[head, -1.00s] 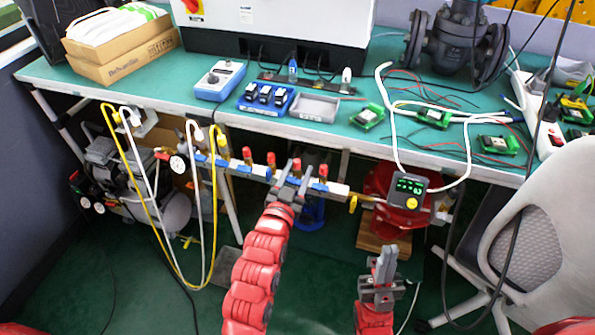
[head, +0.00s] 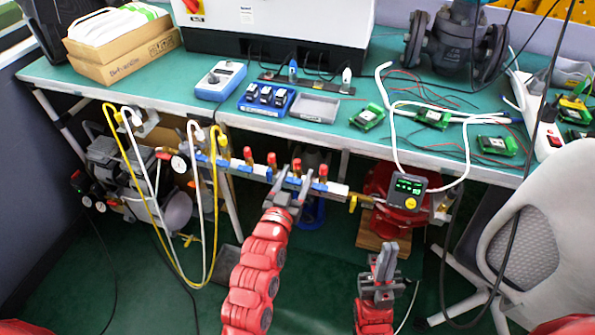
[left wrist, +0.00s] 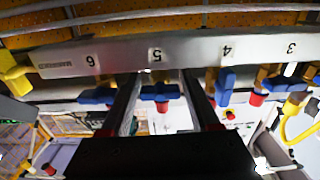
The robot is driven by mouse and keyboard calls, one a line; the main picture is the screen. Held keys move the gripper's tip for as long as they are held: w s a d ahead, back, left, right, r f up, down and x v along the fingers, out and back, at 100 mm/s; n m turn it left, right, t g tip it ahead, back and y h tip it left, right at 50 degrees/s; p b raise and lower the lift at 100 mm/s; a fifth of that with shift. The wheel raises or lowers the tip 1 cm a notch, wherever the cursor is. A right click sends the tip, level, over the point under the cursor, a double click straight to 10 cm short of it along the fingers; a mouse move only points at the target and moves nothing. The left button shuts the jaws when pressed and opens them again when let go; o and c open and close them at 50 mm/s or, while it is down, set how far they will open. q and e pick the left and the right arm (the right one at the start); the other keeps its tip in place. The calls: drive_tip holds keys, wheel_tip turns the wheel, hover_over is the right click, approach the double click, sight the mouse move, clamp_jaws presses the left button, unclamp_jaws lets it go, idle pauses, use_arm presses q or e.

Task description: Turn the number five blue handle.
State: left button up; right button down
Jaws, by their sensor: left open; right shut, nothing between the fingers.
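The number five blue handle (left wrist: 160,92) lies lengthwise along the white manifold bar (left wrist: 190,50), below the upside-down 5 in the left wrist view. My left gripper (left wrist: 161,78) is open, with one finger on each side of this handle; I cannot tell whether they touch it. In the head view my left gripper (head: 289,187) is at the right part of the bar, partly hiding the handles. My right gripper (head: 384,255) is shut and empty, below and right of the bar.
Neighbouring blue handles stand by numbers 6 (left wrist: 98,96) and 4 (left wrist: 225,85); the one at 4 is turned crosswise. A meter (head: 408,188) hangs right of the bar. Yellow and white hoses drop at left. A grey chair (head: 535,230) stands at right.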

use_arm(q)
drive_tip(key=p+v, duration=0.2)
drive_tip(key=v, duration=1.4)
drive_tip(key=shift+p, duration=0.3)
